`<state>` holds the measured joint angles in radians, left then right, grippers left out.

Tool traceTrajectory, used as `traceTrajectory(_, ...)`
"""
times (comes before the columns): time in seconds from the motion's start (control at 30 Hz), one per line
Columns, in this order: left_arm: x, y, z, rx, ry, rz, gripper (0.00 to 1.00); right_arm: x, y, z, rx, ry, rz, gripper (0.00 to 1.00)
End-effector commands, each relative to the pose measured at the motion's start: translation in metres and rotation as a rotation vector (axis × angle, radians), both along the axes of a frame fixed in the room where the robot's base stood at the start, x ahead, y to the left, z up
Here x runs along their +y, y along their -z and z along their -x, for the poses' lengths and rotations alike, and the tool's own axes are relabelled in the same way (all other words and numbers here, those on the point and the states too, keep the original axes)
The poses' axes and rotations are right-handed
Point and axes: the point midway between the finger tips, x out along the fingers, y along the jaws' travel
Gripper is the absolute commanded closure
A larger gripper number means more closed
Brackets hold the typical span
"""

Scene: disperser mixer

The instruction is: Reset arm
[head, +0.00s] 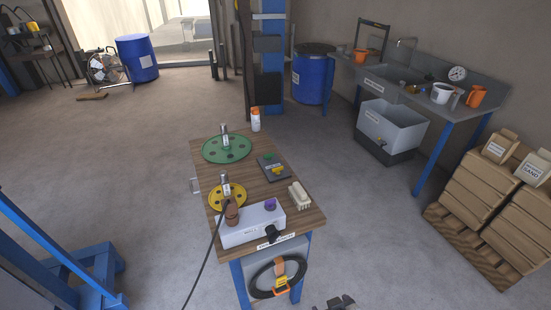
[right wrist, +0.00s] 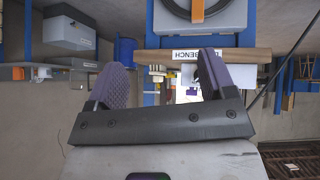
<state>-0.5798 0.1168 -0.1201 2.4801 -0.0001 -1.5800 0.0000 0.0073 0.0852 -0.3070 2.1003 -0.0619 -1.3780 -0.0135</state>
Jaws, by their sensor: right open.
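My right gripper (right wrist: 162,75) is open and empty in the right wrist view, its two purple ribbed finger pads wide apart. A dark part at the bottom edge of the head view seems to be this gripper (head: 335,303), in front of the wooden workbench (head: 240,160) and apart from it. In the right wrist view the bench's front edge (right wrist: 260,55) lies beyond the fingers, upside down, with a label partly reading "BENCH". My left gripper is in neither view.
The bench holds a green disc (head: 227,150), a yellow disc (head: 215,194), a white box (head: 240,228) and a white bottle (head: 256,123). A coiled black cable (head: 262,285) hangs at its front. A sink counter (head: 460,107) and pallet stack (head: 490,215) stand right. Floor between is clear.

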Motion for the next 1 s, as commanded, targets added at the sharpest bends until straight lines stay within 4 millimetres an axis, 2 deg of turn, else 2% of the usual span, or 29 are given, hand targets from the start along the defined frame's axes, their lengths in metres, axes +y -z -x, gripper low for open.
traceTrajectory(0.03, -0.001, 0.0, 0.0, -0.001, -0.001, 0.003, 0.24, -0.011, -0.004, 0.023, 0.048, 0.029, -0.016, 0.23)
traceTrajectory(0.1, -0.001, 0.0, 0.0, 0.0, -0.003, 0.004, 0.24, -0.025, -0.009, 0.055, 0.105, 0.061, -0.032, 0.23)
traceTrajectory(0.2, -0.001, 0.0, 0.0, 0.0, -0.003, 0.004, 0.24, -0.042, -0.013, 0.096, 0.142, 0.09, -0.05, 0.23)
traceTrajectory(0.3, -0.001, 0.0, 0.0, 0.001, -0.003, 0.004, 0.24, -0.055, -0.012, 0.127, 0.159, 0.115, -0.057, 0.23)
traceTrajectory(0.37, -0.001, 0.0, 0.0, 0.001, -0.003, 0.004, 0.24, -0.062, -0.006, 0.144, 0.184, 0.128, -0.052, 0.23)
traceTrajectory(0.5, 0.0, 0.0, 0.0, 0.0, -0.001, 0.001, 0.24, -0.072, 0.017, 0.183, 0.278, 0.151, -0.035, 0.23)
traceTrajectory(0.7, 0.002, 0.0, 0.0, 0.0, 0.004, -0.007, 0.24, -0.074, 0.048, 0.24, 0.421, 0.156, -0.019, 0.23)
traceTrajectory(0.77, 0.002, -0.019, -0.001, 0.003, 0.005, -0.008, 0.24, -0.074, 0.026, 0.236, 0.412, 0.155, -0.019, 0.23)
traceTrajectory(1.0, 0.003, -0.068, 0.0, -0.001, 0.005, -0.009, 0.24, -0.074, -0.022, 0.235, 0.41, 0.155, -0.02, 0.23)
